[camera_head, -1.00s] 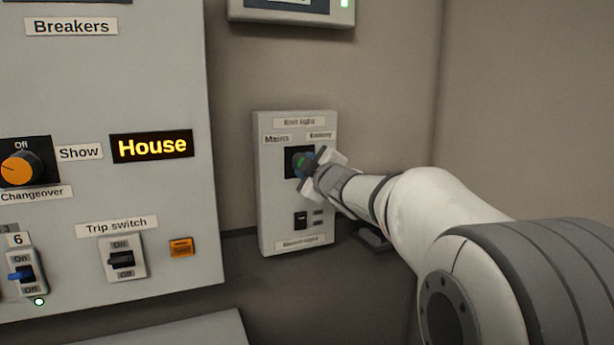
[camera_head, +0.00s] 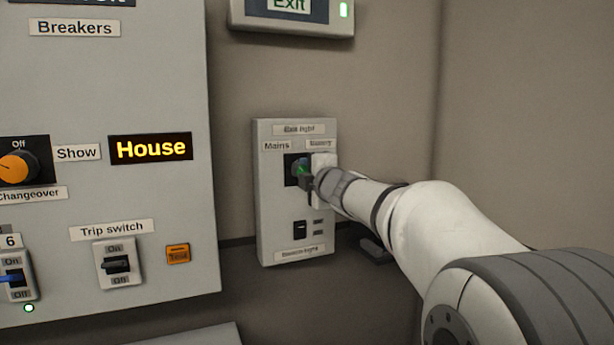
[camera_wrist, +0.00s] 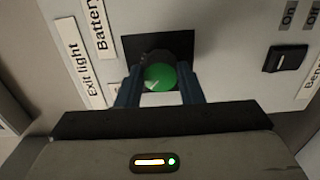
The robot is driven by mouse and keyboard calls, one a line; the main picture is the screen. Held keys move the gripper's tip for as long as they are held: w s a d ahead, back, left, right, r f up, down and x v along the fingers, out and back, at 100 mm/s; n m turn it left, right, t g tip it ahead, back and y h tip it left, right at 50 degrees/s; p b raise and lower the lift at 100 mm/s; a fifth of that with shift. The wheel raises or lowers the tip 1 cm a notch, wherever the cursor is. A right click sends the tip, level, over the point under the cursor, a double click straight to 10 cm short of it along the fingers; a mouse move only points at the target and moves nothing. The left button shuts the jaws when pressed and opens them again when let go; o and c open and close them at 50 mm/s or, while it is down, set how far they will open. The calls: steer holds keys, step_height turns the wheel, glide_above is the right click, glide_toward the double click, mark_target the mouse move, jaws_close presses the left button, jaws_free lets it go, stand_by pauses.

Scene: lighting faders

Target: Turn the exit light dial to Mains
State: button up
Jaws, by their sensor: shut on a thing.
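The exit light dial is a round green knob (camera_wrist: 160,77) on a black square plate. It shows in the head view (camera_head: 303,168) on the small grey panel (camera_head: 268,215), under the Mains (camera_head: 277,146) and Battery (camera_head: 320,143) labels. In the wrist view a pale mark on the dial's face points lower left, away from the Battery label (camera_wrist: 98,22). My gripper (camera_wrist: 160,84) is shut on the dial, one blue finger on each side. In the head view my gripper (camera_head: 311,180) partly hides the dial. The Mains label is mostly hidden in the wrist view.
A black rocker switch (camera_head: 300,230) sits below the dial, marked Bench light. The large breaker panel (camera_head: 110,200) stands to the left, with an orange changeover dial (camera_head: 16,168) and a trip switch (camera_head: 116,264). An Exit sign (camera_head: 290,8) hangs above. The right wall is bare.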

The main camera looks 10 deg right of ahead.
stand_by(0.4)
steer(key=o, duration=1)
steer(key=s+d, duration=0.1)
steer(key=s, duration=0.6)
steer(key=shift+s+d, duration=0.15)
steer(key=shift+s, duration=0.2)
